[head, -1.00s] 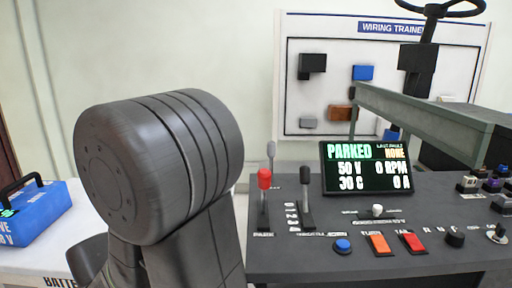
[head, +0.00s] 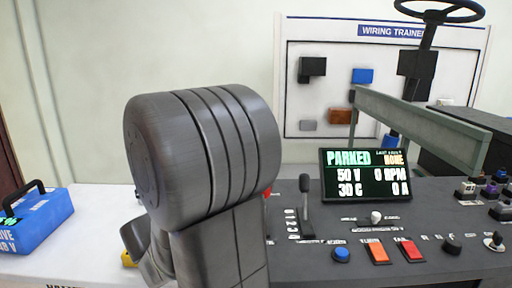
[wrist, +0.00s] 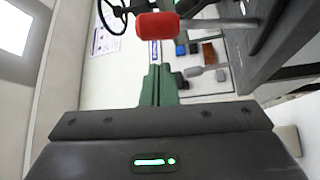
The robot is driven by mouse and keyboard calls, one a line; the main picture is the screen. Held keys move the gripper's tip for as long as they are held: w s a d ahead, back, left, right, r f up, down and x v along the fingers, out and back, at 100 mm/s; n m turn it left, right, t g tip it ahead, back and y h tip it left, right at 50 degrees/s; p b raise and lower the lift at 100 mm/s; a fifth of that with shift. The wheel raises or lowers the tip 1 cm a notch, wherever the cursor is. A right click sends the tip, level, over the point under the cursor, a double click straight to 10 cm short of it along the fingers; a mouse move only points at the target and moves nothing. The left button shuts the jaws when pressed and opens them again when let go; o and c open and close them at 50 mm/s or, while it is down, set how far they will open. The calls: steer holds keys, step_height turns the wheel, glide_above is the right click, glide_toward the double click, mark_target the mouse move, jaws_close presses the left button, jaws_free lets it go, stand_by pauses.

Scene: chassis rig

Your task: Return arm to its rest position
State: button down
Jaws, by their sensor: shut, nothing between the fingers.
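My arm's thick dark joint fills the left middle of the head view, and my gripper is not visible there. In the wrist view, my gripper (wrist: 157,70) shows as two green fingers shut together above its dark body, with nothing between them. A red lever knob (wrist: 157,25) appears just beyond the fingertips, with a visible gap. In the head view, only a sliver of the red knob (head: 267,192) shows past my arm; the rest of its lever is hidden.
The control console (head: 330,262) stands at right with a black lever (head: 305,203), a screen (head: 366,172) reading PARKED, and switches. A blue battery box (head: 38,222) sits on the white table (head: 95,235) at left. A steering wheel (head: 440,10) and grey-green beam (head: 420,128) stand right.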

steer(key=w+d+n+g+y+p, duration=0.2)
steer(key=w+p, duration=0.6)
steer(key=p, duration=0.8)
steer(key=shift+w+d+n+y+p, duration=0.35)
steer(key=shift+d+n, duration=0.65)
steer(key=shift+n, duration=0.4)
